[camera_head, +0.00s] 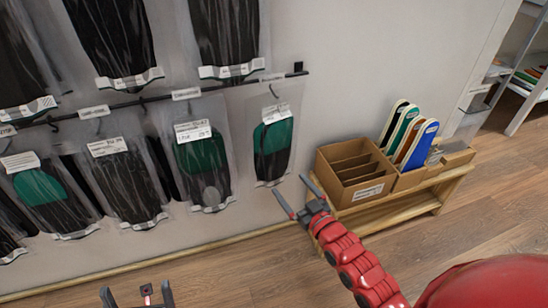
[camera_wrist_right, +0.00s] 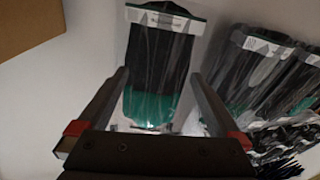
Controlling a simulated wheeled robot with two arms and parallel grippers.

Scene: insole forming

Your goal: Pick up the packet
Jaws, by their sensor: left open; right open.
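Clear packets with dark and green insoles hang on the wall rack. The rightmost packet (camera_head: 272,145) hangs by itself at the rod's end, with a white label at its top. In the right wrist view a packet (camera_wrist_right: 160,60) fills the space between the finger lines, seemingly beyond the tips. My right gripper (camera_head: 290,184) is open and empty, just right of and below the rightmost packet in the head view. My left gripper (camera_head: 137,289) is open and empty at the bottom edge, low in front of the wall.
Other packets (camera_head: 201,155) hang left on the black rod (camera_head: 150,98). A cardboard box (camera_head: 352,172) with dividers and several coloured insoles (camera_head: 410,135) stand on a low wooden bench (camera_head: 415,200) at right. The floor (camera_head: 480,250) before it is clear.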

